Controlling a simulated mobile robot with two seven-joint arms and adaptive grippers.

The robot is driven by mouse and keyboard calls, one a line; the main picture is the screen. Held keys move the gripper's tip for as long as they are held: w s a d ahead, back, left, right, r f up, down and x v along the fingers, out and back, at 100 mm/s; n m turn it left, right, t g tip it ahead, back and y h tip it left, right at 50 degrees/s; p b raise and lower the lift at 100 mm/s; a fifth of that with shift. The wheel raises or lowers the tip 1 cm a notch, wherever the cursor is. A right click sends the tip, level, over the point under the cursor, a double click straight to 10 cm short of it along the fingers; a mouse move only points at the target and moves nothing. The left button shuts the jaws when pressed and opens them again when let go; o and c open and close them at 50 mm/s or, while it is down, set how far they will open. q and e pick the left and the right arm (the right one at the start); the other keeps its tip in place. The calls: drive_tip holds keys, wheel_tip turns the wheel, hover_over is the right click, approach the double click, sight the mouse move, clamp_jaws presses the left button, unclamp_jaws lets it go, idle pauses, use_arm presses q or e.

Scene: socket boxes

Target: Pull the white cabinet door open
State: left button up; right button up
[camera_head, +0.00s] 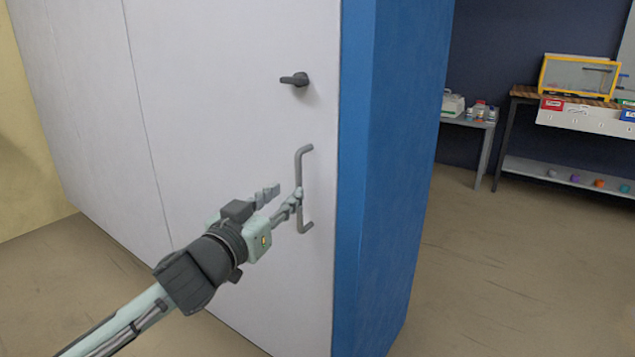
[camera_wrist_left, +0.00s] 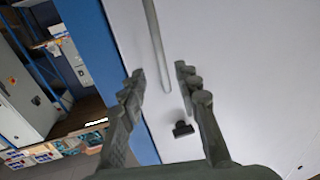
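The white cabinet door (camera_head: 230,120) stands flush with the blue cabinet side (camera_head: 385,170), with no gap visible. A grey vertical bar handle (camera_head: 304,163) is fixed near its right edge. My left gripper (camera_head: 284,193) is at the handle's middle height, with its two fingers apart. One finger overlaps the bar in the head view; I cannot tell whether it touches. In the left wrist view the handle (camera_wrist_left: 156,45) shows between the open fingers (camera_wrist_left: 160,75). My right gripper is not in view.
A dark lever (camera_head: 294,79) sticks out of the door above the handle; it also shows in the left wrist view (camera_wrist_left: 182,129). The floor (camera_head: 480,270) right of the cabinet is clear. A workbench (camera_head: 590,115) and a small table (camera_head: 480,124) stand at the back right.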

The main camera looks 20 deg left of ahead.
sight(297, 183)
use_arm(q)
drive_tip(key=w, duration=0.6)
drive_tip(key=shift+w+d+p, duration=0.3)
drive_tip(key=shift+w+d, duration=0.1)
drive_tip(key=shift+w, duration=0.2)
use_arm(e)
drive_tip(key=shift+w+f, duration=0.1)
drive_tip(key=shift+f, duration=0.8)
use_arm(q)
drive_tip(key=c, duration=0.7)
clamp_jaws()
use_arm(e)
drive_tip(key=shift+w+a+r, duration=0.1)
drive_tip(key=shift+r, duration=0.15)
